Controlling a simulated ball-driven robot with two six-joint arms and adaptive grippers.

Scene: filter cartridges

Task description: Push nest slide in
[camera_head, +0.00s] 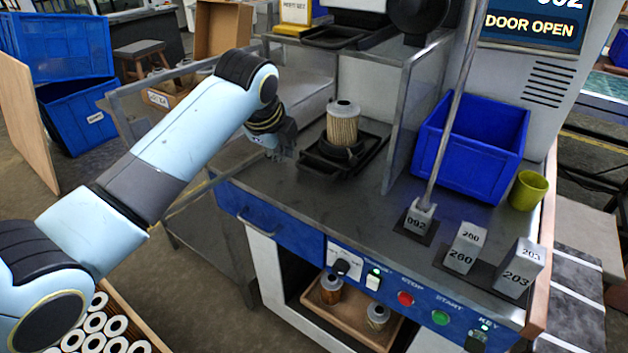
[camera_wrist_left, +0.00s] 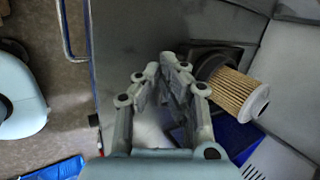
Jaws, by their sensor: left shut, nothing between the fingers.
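A pleated tan filter cartridge (camera_head: 342,127) stands upright on the black nest slide (camera_head: 318,166) at the back left of the metal worktop. In the left wrist view the cartridge (camera_wrist_left: 238,92) and the dark nest (camera_wrist_left: 199,50) lie to the right of the fingers. My left gripper (camera_head: 290,150) is just left of the slide, low over the worktop. Its fingers (camera_wrist_left: 170,68) are together in the wrist view, with nothing between them. I cannot tell whether they touch the slide. My right gripper is not in view.
An upright panel (camera_head: 410,110) stands right of the nest, with a blue bin (camera_head: 470,148) and green cup (camera_head: 528,190) beyond. Numbered blocks (camera_head: 466,247) stand on the front right. A drawer handle (camera_head: 258,222) and buttons line the front. The worktop's middle is clear.

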